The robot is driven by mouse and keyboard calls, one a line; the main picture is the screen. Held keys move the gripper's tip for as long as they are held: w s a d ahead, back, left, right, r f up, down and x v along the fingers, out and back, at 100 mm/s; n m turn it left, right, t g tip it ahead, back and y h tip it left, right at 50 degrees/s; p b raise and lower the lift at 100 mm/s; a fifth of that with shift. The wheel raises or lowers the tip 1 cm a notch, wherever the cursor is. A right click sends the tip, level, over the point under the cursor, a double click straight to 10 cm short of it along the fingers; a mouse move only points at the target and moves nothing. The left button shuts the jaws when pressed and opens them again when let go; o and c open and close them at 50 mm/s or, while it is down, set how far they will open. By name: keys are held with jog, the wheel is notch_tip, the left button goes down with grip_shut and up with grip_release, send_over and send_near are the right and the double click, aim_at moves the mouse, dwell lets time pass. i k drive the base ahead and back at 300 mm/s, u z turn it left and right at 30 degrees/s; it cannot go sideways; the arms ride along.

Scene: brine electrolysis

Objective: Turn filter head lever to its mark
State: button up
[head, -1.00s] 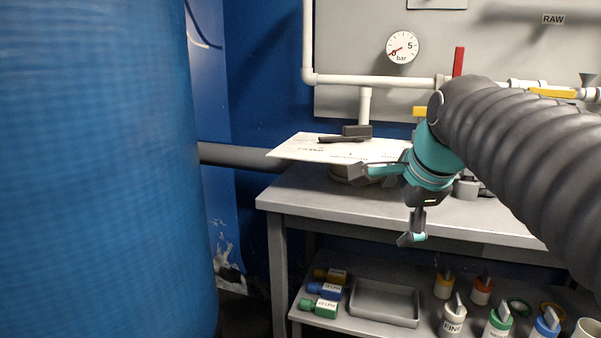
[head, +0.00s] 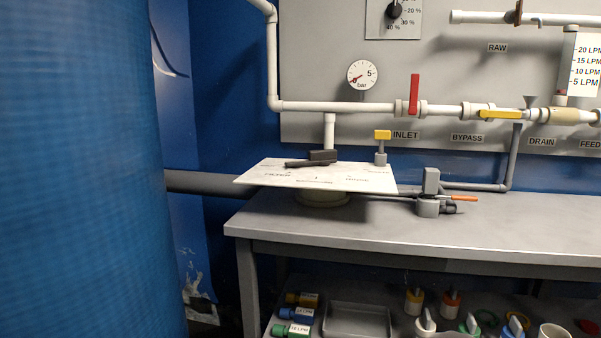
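I cannot tell which printed mark is the lever's mark. My gripper is not in view.
The grey bench (head: 520,225) is clear on the right. A grey fitting with an orange handle (head: 464,199) stands beside the plate. Yellow (head: 383,135) and red (head: 414,93) valve handles are behind. A large blue tank (head: 80,170) fills the left. Bottles and a tray (head: 357,318) sit below.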

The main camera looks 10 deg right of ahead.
aim_at(325, 157)
jog(key=u, duration=0.05)
jog(key=k, duration=0.45)
jog(key=z, duration=1)
jog(key=i, duration=1.05)
jog(key=u, duration=0.5)
